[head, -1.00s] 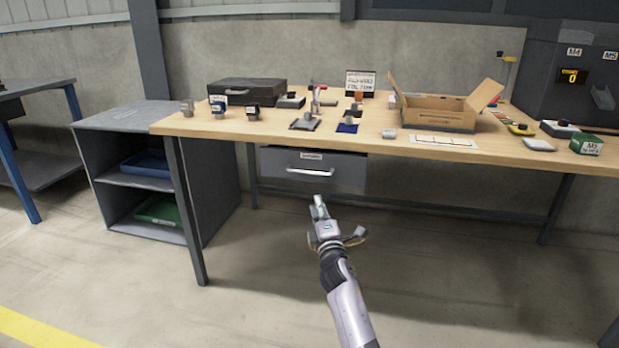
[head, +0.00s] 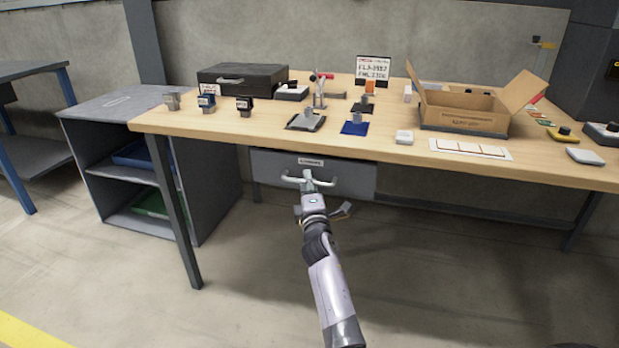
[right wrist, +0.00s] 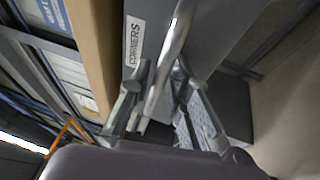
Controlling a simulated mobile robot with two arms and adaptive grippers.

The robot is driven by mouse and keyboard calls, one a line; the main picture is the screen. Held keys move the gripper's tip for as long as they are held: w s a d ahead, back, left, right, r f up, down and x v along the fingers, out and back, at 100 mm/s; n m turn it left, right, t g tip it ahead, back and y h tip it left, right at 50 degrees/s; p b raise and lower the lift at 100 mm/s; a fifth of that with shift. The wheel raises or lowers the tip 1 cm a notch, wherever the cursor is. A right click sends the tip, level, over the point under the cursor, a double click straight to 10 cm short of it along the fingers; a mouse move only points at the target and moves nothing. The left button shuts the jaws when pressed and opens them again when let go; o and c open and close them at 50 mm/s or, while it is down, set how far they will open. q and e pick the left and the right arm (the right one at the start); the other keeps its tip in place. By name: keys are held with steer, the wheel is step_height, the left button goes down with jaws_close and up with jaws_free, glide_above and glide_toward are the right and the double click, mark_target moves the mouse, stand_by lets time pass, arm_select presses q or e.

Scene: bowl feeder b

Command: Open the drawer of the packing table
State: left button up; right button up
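The packing table (head: 225,135) has a wood top, and a grey drawer (head: 355,180) hangs under its front edge. The drawer looks closed. Its pale bar handle (head: 290,179) is partly covered by my right gripper (head: 308,176), which is at the middle of the bar. In the right wrist view the handle (right wrist: 175,38) runs between the two fingers of the right gripper (right wrist: 160,68). The fingers stand apart, one on each side of the bar; firm contact does not show. A label (right wrist: 134,41) is on the drawer front. My left gripper is out of view.
An open cardboard box (head: 465,118), a dark case (head: 240,82) and several small parts stand on the tabletop. A grey shelf unit (head: 100,125) with blue and green bins stands left of the table. The floor in front is clear.

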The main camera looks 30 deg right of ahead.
steer(key=shift+c, duration=0.3)
jaws_close()
stand_by(0.5)
